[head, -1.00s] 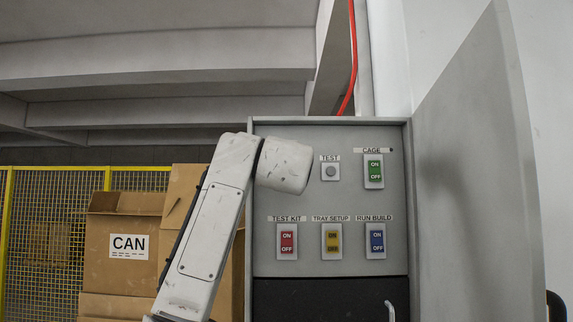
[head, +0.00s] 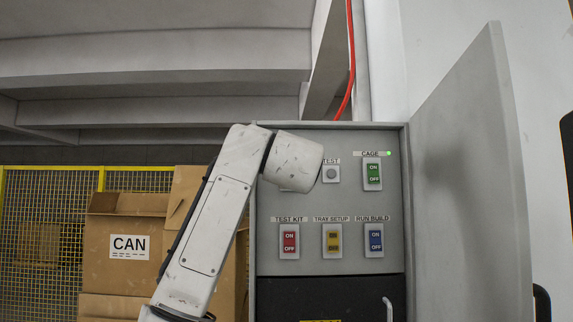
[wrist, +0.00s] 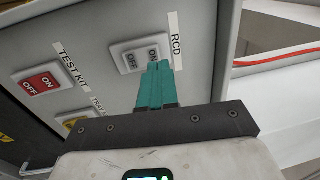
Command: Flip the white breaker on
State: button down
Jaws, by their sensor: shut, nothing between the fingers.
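The white breaker (wrist: 131,62), with ON and OFF marks on its rocker, sits under an RCD label on the grey panel in the wrist view. My gripper (wrist: 158,66) has its teal fingers shut together with nothing between them. The fingertips are at the ON end of the white breaker and cover part of it; whether they touch it I cannot tell. In the head view my arm hides most of this breaker and the gripper.
Red (head: 289,240), yellow (head: 332,240) and blue (head: 374,240) breakers sit in the lower row. A green CAGE breaker (head: 373,173) has a lit green lamp (head: 389,153) above it. A grey TEST button (head: 331,174) is beside my arm. The open cabinet door (head: 464,180) stands right; boxes (head: 125,280) stand left.

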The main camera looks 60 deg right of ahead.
jog(key=r+b+v, duration=0.2)
jog(key=b+v, duration=0.1)
jog(key=v, duration=0.7)
jog(key=shift+s+a+r, duration=0.15)
jog(key=shift+s+r, duration=0.05)
jog(key=shift+r, duration=0.05)
